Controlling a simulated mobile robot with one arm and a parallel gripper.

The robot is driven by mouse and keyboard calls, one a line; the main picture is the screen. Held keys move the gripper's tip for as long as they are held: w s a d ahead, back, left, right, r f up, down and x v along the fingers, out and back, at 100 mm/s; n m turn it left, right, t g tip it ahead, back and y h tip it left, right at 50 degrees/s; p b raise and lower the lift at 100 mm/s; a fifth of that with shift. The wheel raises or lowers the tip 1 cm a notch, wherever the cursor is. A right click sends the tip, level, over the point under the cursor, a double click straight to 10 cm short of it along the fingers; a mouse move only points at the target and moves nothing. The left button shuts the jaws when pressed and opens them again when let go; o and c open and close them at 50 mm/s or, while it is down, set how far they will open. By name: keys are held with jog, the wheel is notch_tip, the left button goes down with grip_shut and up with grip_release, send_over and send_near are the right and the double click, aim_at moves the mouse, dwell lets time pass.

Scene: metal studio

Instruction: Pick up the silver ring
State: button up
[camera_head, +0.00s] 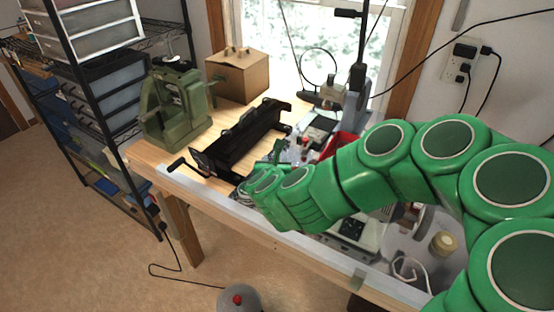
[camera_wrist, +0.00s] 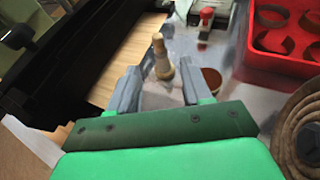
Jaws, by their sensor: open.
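My gripper (camera_wrist: 160,85) is open in the wrist view, with its two grey fingers apart. A small tan peg-like piece (camera_wrist: 160,55) stands beyond and between the fingertips; the fingers do not appear closed on anything. I cannot clearly make out a silver ring in either view. In the head view my green arm reaches over the bench and hides much of the area around the gripper.
A red tray (camera_wrist: 283,62) with round cut-outs or rings lies at upper right in the wrist view, above a brown coiled item (camera_wrist: 300,130). On the wooden bench (camera_head: 148,157) stand a black machine (camera_head: 240,138), a green press (camera_head: 172,105) and a cardboard box (camera_head: 238,77).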

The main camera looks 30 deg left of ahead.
jog(key=shift+x, duration=3.95)
jog(key=shift+c, duration=0.5)
grip_shut()
